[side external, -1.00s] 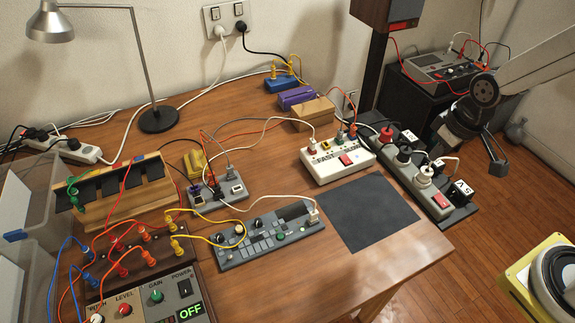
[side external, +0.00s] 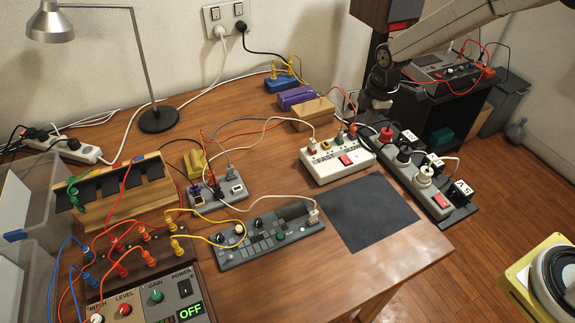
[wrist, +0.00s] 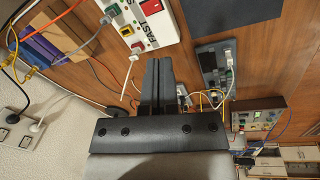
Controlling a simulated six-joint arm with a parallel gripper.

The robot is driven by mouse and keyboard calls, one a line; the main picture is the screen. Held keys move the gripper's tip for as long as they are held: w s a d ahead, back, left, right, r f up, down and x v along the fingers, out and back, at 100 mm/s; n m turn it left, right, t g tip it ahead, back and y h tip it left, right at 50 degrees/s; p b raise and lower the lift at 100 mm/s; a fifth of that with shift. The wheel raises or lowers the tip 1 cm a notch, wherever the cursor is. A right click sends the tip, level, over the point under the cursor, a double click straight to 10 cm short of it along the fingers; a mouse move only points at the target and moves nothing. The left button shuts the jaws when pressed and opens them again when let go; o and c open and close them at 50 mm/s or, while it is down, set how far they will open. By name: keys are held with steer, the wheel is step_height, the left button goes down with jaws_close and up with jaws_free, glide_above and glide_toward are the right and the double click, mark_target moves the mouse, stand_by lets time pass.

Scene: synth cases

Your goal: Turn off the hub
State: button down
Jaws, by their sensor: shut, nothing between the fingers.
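No label reading "hub" is legible, so I cannot tell for sure which box it is. A small grey box (side external: 217,193) with several plugs and cables sits mid-table in the side view. My gripper (side external: 366,103) is over the table's back right, behind the white box. In the wrist view my gripper (wrist: 157,62) is shut and empty, its fingers covering part of the table.
A grey power strip (side external: 402,172) with a red switch and large plugs runs along the right edge. A grey control panel (side external: 270,240) and a black mat (side external: 368,212) lie in front. Loose cables cross the middle. A brown unit (side external: 155,300) shows "OFF".

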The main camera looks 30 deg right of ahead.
mark_target(344, 157)
steer(key=shift+w+a+f+n, duration=0.15)
steer(key=shift+w+f+n, duration=0.55)
steer(key=shift+w+n, duration=0.25)
steer(key=shift+w+a+f+n, duration=0.15)
steer(key=shift+w+f+n, duration=0.55)
steer(key=shift+w, duration=0.3)
steer(key=shift+w+f, duration=0.3)
steer(key=shift+f, duration=2)
steer(key=shift+w+f, duration=0.25)
steer(key=shift+f, duration=2.05)
steer(key=shift+w+f, duration=0.3)
steer(key=shift+f, duration=2)
steer(key=shift+f, duration=0.1)
